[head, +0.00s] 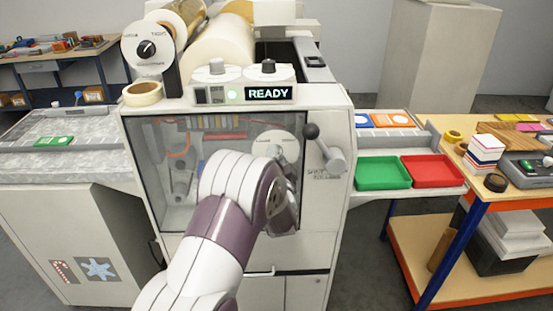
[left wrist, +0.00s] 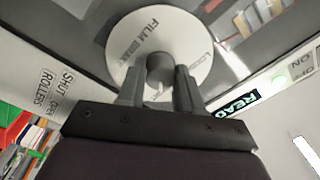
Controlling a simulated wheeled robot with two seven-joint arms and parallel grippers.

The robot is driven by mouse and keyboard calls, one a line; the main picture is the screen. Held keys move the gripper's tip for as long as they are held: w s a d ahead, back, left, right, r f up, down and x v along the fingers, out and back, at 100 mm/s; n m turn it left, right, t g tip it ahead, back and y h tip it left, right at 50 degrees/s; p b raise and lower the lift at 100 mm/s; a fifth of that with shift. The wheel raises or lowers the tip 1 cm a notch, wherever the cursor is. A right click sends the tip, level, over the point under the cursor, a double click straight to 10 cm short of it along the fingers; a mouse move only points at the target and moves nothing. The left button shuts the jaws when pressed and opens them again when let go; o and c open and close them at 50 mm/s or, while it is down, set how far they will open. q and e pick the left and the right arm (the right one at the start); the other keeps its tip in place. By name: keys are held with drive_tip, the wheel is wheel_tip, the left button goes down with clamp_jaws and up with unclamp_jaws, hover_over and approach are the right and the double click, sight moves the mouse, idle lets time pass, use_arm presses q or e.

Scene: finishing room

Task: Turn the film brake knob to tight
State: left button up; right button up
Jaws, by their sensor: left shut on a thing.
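The film brake dial (left wrist: 133,38) is a white disc lettered "FILM BRAKE", with "LOOSE" at its right edge in the left wrist view. In the head view the dial (head: 264,141) shows on the machine front, partly covered by my left arm. The grey film brake knob (left wrist: 160,66) stands out from its middle. My left gripper (left wrist: 158,80) is shut on the knob, one finger on each side. The "TIGHT" mark on this dial and the knob's pointer cannot be made out. My right gripper is in no view.
A lever with a black ball (head: 311,132) stands right of the dial. The READY display (head: 268,93) is above. Another dial (head: 148,50), with its own TIGHT mark, is at upper left. Green (head: 383,174) and red (head: 432,171) trays sit to the right.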

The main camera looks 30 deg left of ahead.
use_arm(q)
drive_tip(key=shift+f, duration=0.1)
drive_tip(key=o, duration=1)
drive_tip(key=shift+s, duration=0.1)
drive_tip(key=b+v, duration=0.2)
drive_tip(key=v, duration=1)
drive_tip(key=shift+s+d+b, duration=0.2)
drive_tip(key=shift+d+b, duration=0.1)
